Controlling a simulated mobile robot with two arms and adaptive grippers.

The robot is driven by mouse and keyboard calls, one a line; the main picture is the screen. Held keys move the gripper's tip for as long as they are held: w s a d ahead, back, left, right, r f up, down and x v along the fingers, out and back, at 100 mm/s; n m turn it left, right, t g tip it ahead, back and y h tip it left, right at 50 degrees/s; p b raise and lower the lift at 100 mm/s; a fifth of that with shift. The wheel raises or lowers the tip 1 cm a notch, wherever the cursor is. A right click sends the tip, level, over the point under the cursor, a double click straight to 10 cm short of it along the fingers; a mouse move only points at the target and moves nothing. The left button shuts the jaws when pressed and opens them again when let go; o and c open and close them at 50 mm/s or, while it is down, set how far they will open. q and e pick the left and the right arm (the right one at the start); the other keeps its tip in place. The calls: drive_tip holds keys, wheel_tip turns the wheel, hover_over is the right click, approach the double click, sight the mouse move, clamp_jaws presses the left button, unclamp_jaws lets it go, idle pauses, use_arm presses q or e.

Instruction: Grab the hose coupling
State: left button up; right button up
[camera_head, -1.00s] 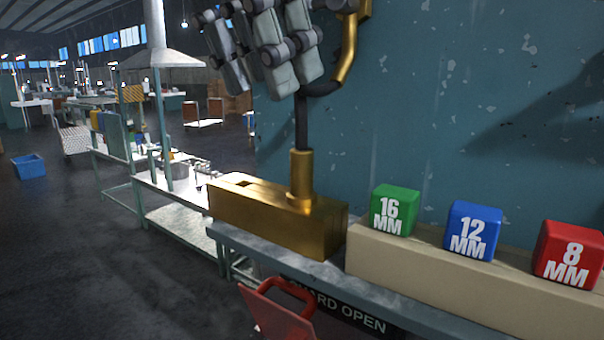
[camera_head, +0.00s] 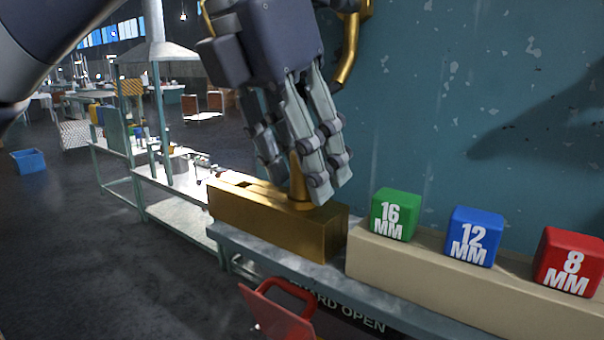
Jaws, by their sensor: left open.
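The hose coupling (camera_head: 297,190) is a brass-coloured upright cylinder on top of a long brass block (camera_head: 275,222). Only its lower part shows between my fingers; its top and the dark hose above it are hidden behind my left gripper. My left gripper (camera_head: 300,183) points down with its grey fingers spread on both sides of the coupling. It is open, and I cannot tell whether any finger touches the coupling. My right gripper is not in view.
Green (camera_head: 395,214), blue (camera_head: 473,236) and red (camera_head: 570,261) size blocks stand on a beige ledge (camera_head: 430,268) at the right. A teal wall (camera_head: 450,100) rises close behind. A red handle (camera_head: 275,310) is below the bench edge.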

use_arm(q)
drive_tip(key=shift+s, duration=0.15)
drive_tip(key=shift+c, duration=0.4)
clamp_jaws()
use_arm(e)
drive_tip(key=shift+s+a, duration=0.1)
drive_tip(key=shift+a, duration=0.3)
use_arm(q)
drive_tip(key=shift+r, duration=0.1)
